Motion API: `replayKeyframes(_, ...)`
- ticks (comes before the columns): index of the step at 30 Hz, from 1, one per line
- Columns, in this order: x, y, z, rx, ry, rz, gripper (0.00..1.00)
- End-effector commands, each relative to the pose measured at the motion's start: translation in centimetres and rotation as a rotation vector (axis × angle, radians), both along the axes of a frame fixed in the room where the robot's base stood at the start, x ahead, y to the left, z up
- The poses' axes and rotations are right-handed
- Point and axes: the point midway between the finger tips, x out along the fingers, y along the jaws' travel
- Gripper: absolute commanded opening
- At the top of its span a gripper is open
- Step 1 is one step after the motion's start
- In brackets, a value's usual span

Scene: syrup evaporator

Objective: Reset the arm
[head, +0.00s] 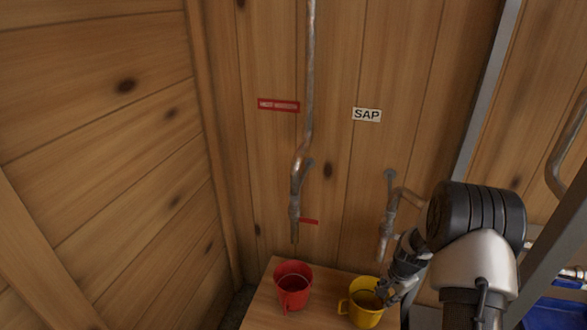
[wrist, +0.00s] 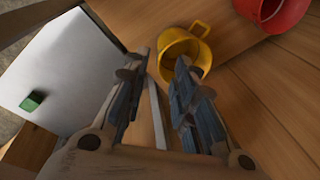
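My gripper (wrist: 160,75) is open in the wrist view, its two fingers apart with nothing between them that I can see held. In the head view my gripper (head: 386,290) is beside and partly in front of the yellow mug. The yellow mug (head: 361,318) stands on a wooden shelf under a pipe, its handle to the left. The yellow mug also shows in the wrist view (wrist: 175,38), just beyond the fingertips. The red mug (head: 293,288) stands on the same shelf to the left.
The wooden shelf (head: 262,317) meets a plank wall. Pipes come down above it, the left pipe (head: 295,215) over the red mug and the right pipe (head: 388,222) near my arm. A SAP sign (head: 367,115) is on the wall. A metal post (head: 560,235) stands right of my arm.

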Motion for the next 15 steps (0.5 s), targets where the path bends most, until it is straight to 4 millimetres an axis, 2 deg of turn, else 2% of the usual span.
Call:
replayKeyframes(1,0.2,0.8,3.6,-0.011,-0.020,0.048,0.25)
replayKeyframes(6,-1.6,3.7,13.0,-0.044,-0.056,0.220,0.25)
replayKeyframes(11,-5.1,6.5,20.7,-0.083,-0.091,0.377,0.25)
replayKeyframes(15,-9.2,8.7,26.2,-0.122,-0.119,0.511,0.25)
